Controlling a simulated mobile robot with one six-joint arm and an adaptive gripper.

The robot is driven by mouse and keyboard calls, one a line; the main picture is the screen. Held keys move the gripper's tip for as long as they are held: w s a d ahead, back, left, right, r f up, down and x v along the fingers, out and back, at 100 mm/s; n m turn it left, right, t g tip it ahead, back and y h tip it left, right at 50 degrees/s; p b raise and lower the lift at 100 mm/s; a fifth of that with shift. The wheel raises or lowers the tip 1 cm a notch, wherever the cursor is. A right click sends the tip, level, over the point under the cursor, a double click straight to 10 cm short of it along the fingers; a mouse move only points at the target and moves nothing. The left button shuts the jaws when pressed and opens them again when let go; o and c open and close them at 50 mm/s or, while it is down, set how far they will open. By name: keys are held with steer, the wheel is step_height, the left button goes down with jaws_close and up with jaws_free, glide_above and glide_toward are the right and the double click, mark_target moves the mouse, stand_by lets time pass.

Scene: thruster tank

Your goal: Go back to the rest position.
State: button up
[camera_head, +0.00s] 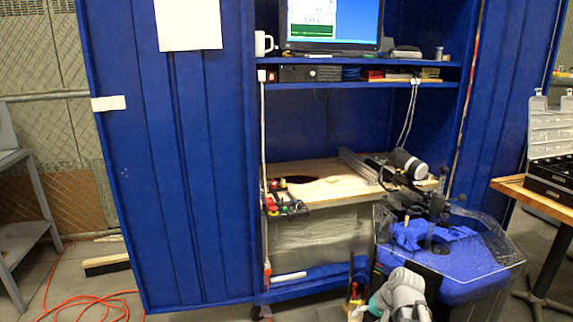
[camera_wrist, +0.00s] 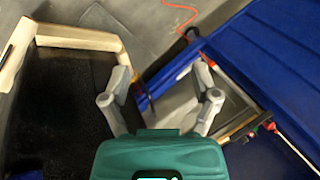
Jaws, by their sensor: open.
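My gripper (camera_wrist: 163,76) is open in the wrist view, with its two grey fingers spread wide and nothing held between them. Its teal body fills the bottom middle of that view. Past the fingers lie the floor and a blue panel edge. In the head view my grey and teal arm shows at the bottom, right of centre, in front of the cabinet and beside the clear-walled tank (camera_head: 480,262). The fingers cannot be made out clearly there.
The blue cabinet (camera_head: 180,170) stands open, with a monitor (camera_head: 330,22) and a wooden board (camera_head: 325,180) on its shelves. A black case (camera_head: 550,178) sits on a table at right. An orange cable (camera_head: 95,302) lies on the floor at left. The wrist view shows a wooden frame edge (camera_wrist: 75,36) near the left finger.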

steer(key=shift+s+a+f+n+g+h+b, duration=1.2)
steer(key=shift+s+a+f+n+h, duration=0.8)
steer(key=shift+s+a, duration=1.2)
step_height(320, 180, up, 25)
steer(key=p, duration=2.5)
steer(key=shift+s+d+m+p, duration=0.25)
steer(key=shift+d+m+p, duration=0.05)
steer(key=shift+d+p, duration=0.1)
